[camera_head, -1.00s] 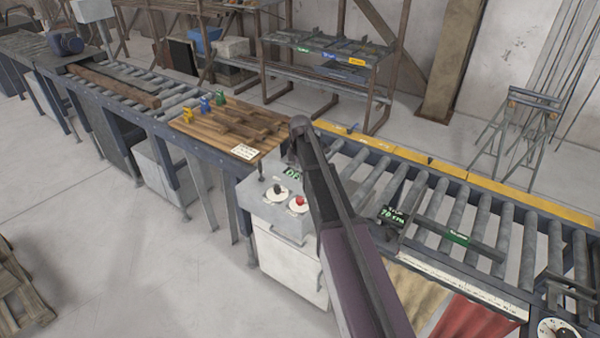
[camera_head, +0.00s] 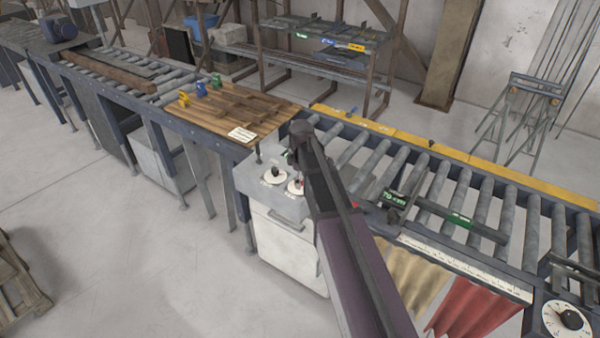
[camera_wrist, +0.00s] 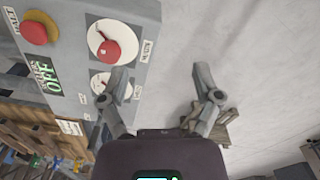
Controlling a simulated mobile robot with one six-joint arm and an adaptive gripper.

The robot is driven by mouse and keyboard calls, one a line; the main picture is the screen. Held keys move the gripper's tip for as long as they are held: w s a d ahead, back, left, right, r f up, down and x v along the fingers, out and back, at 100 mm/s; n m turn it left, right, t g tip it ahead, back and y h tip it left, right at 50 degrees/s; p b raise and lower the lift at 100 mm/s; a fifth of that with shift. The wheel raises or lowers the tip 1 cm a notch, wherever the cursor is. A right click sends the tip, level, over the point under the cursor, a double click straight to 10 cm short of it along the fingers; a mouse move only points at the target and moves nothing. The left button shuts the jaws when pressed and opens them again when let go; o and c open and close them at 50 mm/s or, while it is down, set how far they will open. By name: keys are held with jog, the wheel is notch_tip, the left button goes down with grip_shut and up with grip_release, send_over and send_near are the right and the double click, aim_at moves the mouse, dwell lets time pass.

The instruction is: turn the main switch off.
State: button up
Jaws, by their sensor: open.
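The main switch (camera_wrist: 112,47) is a red rotary knob on a round white plate, with a label beside it that seems to read MAIN. It sits on the grey control box (camera_head: 243,180). In the head view my arm partly covers the red knob. My gripper (camera_wrist: 164,80) is open and empty in the wrist view. Its left finger appears over the panel's edge, close to the main switch and a second dial; I cannot tell if it touches.
A red button on a yellow base (camera_wrist: 38,29) sits near the main switch. The second dial (camera_wrist: 101,82) is close to the left finger. A roller conveyor (camera_head: 470,205) runs right, and a wooden board (camera_head: 235,112) lies behind the box. Floor in front is clear.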

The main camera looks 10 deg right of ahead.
jog(key=s+a+f+m+b, duration=0.1)
jog(key=s+f+m+b, duration=0.5)
jog(key=s, duration=0.4)
jog(key=s+f+m+b, duration=0.6)
jog(key=s, duration=0.3)
jog(key=shift+s+a+f, duration=0.35)
jog(key=shift+a+f, duration=0.05)
dwell(1.1)
